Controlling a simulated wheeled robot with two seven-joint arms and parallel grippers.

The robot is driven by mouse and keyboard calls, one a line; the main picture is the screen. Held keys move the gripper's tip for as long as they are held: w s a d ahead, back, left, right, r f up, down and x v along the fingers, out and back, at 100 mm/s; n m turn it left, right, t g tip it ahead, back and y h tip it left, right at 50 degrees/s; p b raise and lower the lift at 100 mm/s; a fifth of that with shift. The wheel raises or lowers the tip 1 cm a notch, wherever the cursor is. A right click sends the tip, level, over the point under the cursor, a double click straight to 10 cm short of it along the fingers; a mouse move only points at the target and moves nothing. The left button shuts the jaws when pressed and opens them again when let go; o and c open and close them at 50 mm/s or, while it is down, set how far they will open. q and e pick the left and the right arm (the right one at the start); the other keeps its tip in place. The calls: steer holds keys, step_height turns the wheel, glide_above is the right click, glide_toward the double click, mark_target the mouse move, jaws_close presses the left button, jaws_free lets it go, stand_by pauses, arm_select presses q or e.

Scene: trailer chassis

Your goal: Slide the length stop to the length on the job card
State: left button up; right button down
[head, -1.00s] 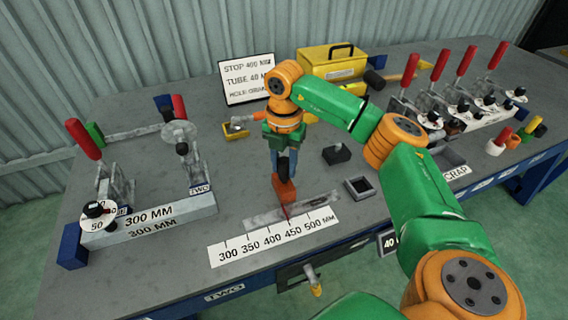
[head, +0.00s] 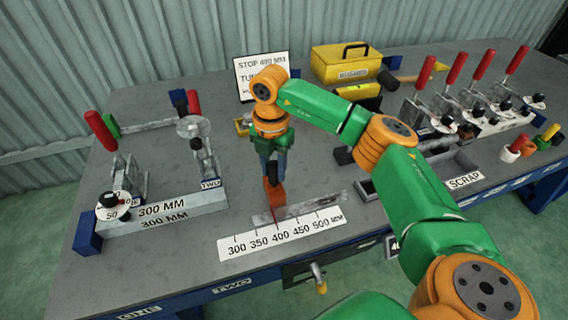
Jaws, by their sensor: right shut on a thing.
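The job card (head: 262,68) stands at the back of the bench. Its top line reads STOP 400 MM; my right arm covers part of the lower lines. The orange-red length stop (head: 274,198) sits on a grey metal rail (head: 315,205) behind the white scale (head: 283,235), marked 300 to 500 MM. The stop's thin red pointer comes down at about the 400 mark. My right gripper (head: 271,178) points down and is shut on the stop's upper part. My left gripper is out of view.
A 300 MM clamp fixture (head: 165,212) with red handles stands to the left. A yellow box (head: 347,63), a row of red-handled clamps (head: 460,110) and a SCRAP tray (head: 455,165) are behind and right. My right arm crosses the bench's right half.

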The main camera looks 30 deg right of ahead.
steer(key=c, duration=0.5)
jaws_free()
steer(key=shift+d+f, duration=0.1)
step_height(320, 180, up, 7)
steer(key=shift+r+b, duration=0.1)
steer(key=shift+b, duration=0.3)
